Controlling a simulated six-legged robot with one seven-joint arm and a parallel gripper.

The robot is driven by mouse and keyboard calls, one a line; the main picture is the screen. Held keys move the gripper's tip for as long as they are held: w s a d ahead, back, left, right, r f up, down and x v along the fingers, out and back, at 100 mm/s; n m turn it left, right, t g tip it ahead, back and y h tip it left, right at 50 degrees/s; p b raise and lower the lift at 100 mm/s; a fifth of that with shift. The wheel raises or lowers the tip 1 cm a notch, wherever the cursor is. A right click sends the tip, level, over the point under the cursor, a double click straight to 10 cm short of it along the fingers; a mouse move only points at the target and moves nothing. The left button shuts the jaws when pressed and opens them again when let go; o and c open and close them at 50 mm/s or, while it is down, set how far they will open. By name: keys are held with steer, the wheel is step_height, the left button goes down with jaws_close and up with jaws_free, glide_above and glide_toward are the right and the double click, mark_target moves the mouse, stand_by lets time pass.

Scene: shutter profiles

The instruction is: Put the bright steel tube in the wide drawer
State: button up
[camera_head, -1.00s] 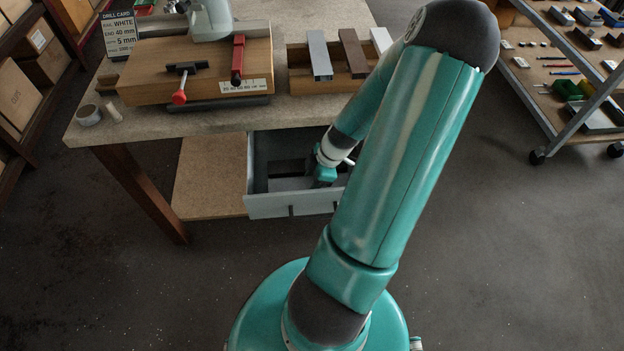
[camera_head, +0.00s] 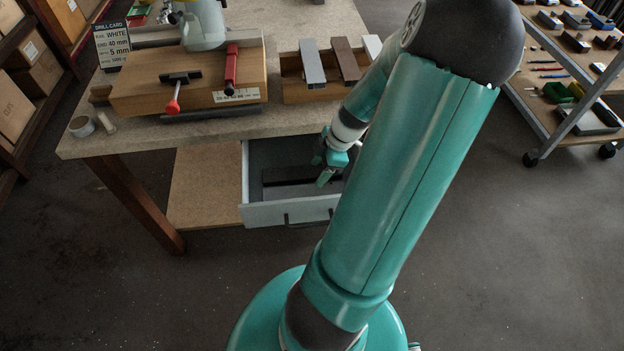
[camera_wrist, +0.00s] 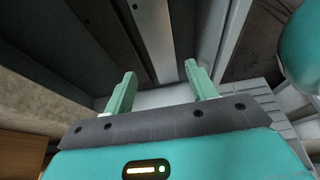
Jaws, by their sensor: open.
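The wide drawer (camera_head: 285,212) hangs open under the bench top; its front and left wall show in the head view. My gripper (camera_head: 326,180) is over the drawer opening, partly behind my arm. In the wrist view my gripper (camera_wrist: 160,76) is open, with nothing between its fingertips. A bright metal strip (camera_wrist: 154,38), which looks like the steel tube, lies beyond the fingertips beside a darker strip with holes (camera_wrist: 98,20). In the head view a thin grey bar (camera_head: 292,182) shows on the drawer floor, too small to identify surely.
On the bench top (camera_head: 330,115), a wooden tray (camera_head: 300,91) holds grey, brown and white profiles. A drill stand's wooden base (camera_head: 190,85) and a drill card (camera_head: 112,45) stand left of it. A wheeled shelf trolley (camera_head: 530,100) is at right. Floor in front is clear.

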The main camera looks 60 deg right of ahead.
steer(key=v, duration=0.2)
steer(key=shift+s+d+r, duration=0.1)
steer(key=shift+r, duration=0.2)
